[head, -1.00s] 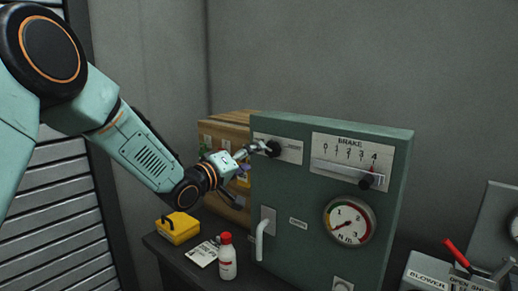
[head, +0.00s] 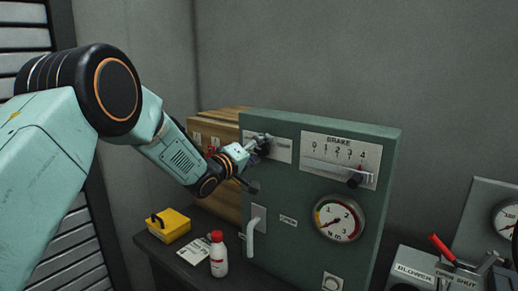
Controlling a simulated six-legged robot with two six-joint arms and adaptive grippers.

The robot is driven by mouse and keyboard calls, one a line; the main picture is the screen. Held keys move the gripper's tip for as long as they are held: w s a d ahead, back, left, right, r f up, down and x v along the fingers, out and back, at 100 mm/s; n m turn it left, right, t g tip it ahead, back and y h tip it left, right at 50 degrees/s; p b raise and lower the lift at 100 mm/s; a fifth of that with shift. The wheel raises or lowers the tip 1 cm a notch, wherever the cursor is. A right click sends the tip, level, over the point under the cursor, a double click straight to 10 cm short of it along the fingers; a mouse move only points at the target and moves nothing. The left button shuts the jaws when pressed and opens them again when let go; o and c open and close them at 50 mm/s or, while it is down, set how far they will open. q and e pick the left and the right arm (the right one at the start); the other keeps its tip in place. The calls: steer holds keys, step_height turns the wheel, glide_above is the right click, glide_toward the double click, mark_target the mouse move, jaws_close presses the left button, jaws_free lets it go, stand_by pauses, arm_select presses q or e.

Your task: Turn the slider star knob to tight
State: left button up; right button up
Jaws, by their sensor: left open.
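The green cabinet (head: 290,195) stands on a dark bench. A dark knob (head: 264,141) sits on the pale plate (head: 281,150) at its upper left; the plate's lettering is too small to read. My left gripper (head: 257,145) is open at this knob, its fingers partly covering it. I cannot tell whether they touch it. A second black knob (head: 355,180) hangs at the right end of the BRAKE slider slot. The slider's red pointer (head: 360,168) is near 4. My right gripper is not in view.
A dial gauge (head: 338,219) and a pale lever handle (head: 252,236) are on the cabinet front. A wooden box (head: 215,130) stands behind my wrist. A yellow case (head: 168,226), a card (head: 196,256) and a red-capped bottle (head: 218,256) lie or stand at left. A BLOWER unit (head: 415,272) is at right.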

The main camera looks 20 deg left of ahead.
arm_select(q)
steer(key=shift+r, duration=0.1)
steer(key=shift+s+d+r, duration=0.1)
steer(key=shift+s+d, duration=0.05)
steer(key=shift+w, duration=0.25)
steer(key=c, duration=0.5)
steer(key=shift+f, duration=0.2)
steer(key=c, duration=0.6)
steer(key=shift+c, duration=0.2)
